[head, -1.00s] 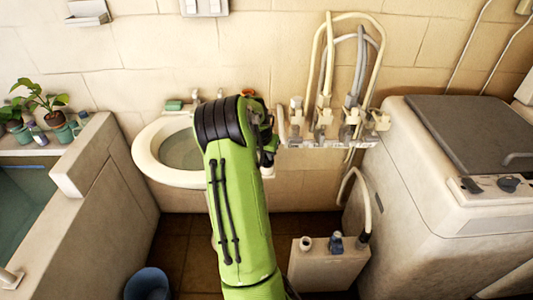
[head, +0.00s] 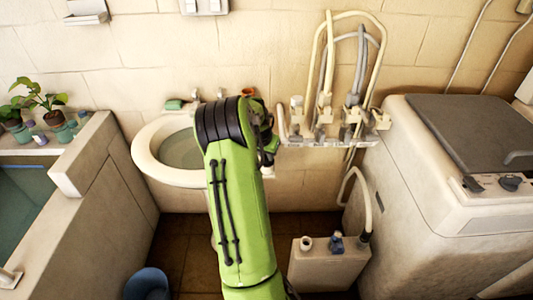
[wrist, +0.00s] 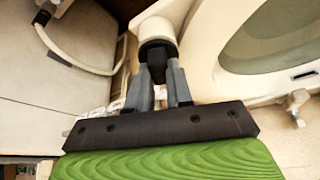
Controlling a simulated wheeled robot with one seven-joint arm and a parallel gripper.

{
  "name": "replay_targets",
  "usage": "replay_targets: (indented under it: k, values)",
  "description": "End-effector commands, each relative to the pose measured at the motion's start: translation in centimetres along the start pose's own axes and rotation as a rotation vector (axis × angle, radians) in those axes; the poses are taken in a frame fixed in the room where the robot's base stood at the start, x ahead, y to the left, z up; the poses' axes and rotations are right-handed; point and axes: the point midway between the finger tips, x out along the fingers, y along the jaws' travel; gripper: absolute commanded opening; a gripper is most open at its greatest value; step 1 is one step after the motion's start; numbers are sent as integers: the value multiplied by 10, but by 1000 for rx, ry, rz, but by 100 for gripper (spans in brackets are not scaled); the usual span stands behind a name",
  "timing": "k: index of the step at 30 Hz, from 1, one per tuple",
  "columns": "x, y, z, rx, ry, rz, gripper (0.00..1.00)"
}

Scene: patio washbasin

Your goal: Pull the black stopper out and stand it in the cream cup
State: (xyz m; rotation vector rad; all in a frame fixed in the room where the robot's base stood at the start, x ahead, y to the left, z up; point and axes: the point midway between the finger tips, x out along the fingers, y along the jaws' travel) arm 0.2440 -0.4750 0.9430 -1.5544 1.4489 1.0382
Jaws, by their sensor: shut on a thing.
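In the wrist view my gripper (wrist: 159,80) is shut on the black stopper (wrist: 156,64), a dark piece between the fingertips. Just beyond the stopper is a cream cylinder (wrist: 158,28) with a dark end facing the fingers. The stopper overlaps this end; I cannot tell whether it sits inside it or only in front. I also cannot tell whether the cylinder is the cream cup or a pipe. In the head view my green arm hides the gripper and the stopper.
The washbasin (head: 147,166) is left of my arm and shows at upper right in the wrist view. A rack of taps and hoses (head: 330,138) is on the wall. A washing machine (head: 420,190) stands right. A spouted box (head: 325,270) and blue bucket (head: 147,285) are below.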

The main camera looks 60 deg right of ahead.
Motion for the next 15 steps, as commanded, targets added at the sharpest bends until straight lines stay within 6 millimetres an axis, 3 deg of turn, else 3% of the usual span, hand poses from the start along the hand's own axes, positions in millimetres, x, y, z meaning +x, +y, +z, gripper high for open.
replay_targets:
  k: [7,8,9,15]
  values:
    - [6,0,2,0,0,0,0]
    - [5,0,2,0,0,0,23]
    - [5,0,2,0,0,0,29]
    - [4,0,2,0,0,0,31]
